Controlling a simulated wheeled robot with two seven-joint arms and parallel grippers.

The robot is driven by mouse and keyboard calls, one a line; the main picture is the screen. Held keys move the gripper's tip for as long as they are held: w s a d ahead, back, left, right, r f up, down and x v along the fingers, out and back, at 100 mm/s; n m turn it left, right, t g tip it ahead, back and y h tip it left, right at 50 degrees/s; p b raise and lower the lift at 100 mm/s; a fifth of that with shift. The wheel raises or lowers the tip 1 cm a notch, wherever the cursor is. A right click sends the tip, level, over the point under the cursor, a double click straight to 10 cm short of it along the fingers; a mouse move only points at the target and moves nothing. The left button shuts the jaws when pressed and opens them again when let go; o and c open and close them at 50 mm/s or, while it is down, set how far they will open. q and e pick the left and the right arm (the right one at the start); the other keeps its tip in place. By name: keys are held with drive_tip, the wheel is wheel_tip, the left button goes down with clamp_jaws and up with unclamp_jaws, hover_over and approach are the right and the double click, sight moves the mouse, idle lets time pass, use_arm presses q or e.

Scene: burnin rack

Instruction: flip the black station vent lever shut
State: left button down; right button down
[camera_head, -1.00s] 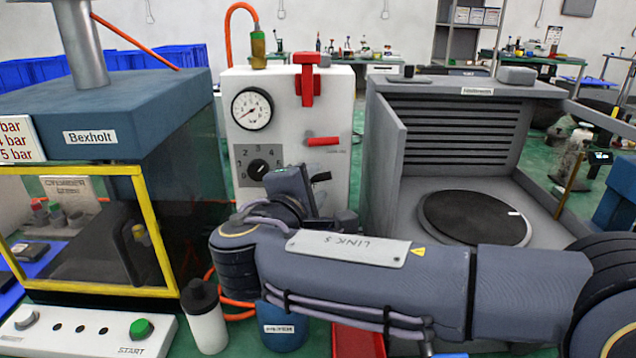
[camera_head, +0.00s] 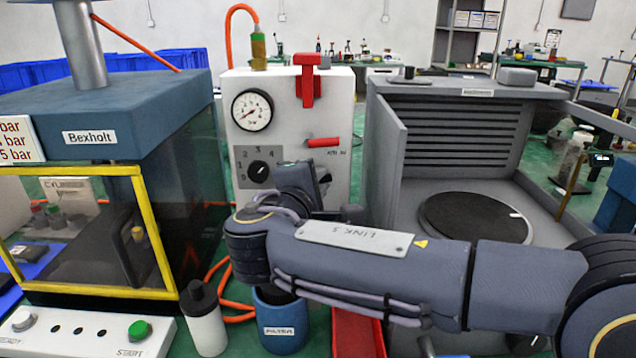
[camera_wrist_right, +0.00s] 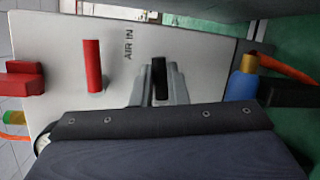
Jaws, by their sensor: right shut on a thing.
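The white station (camera_head: 289,103) stands in the middle of the head view. It has a round gauge, a numbered black knob (camera_head: 259,172) and a red lever (camera_head: 322,142) labelled AIR IN. My right gripper (camera_wrist_right: 159,86) reaches the front panel below the red lever. In the right wrist view its grey fingers are shut on the black vent lever (camera_wrist_right: 159,72), whose dark top shows between them. The red lever (camera_wrist_right: 93,66) lies apart, to the left in that view. In the head view, my right wrist mostly hides the black lever. My left gripper is out of view.
A blue machine (camera_head: 103,96) with a yellow-framed guard stands left. A grey open chamber (camera_head: 455,188) with a round black plate stands right. A blue FILTER cup (camera_head: 281,325), a bottle (camera_head: 204,320) and a red tray (camera_head: 357,335) sit in front, below my right arm.

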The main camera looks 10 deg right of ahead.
use_arm(q)
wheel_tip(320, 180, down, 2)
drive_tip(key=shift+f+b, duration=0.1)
drive_tip(key=shift+b, duration=0.6)
use_arm(e)
drive_tip(key=shift+f+m+g+y, duration=0.3)
drive_tip(key=shift+m+y, duration=0.1)
drive_tip(key=shift+m, duration=0.6)
drive_tip(key=c, duration=1.4)
unclamp_jaws()
drive_tip(key=shift+c, duration=0.2)
drive_tip(key=shift+s+r, duration=0.1)
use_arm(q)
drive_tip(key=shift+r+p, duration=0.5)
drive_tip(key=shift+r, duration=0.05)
use_arm(e)
drive_tip(key=v, duration=0.7)
drive_tip(key=shift+s+a, duration=0.2)
drive_tip(key=shift+s, duration=0.1)
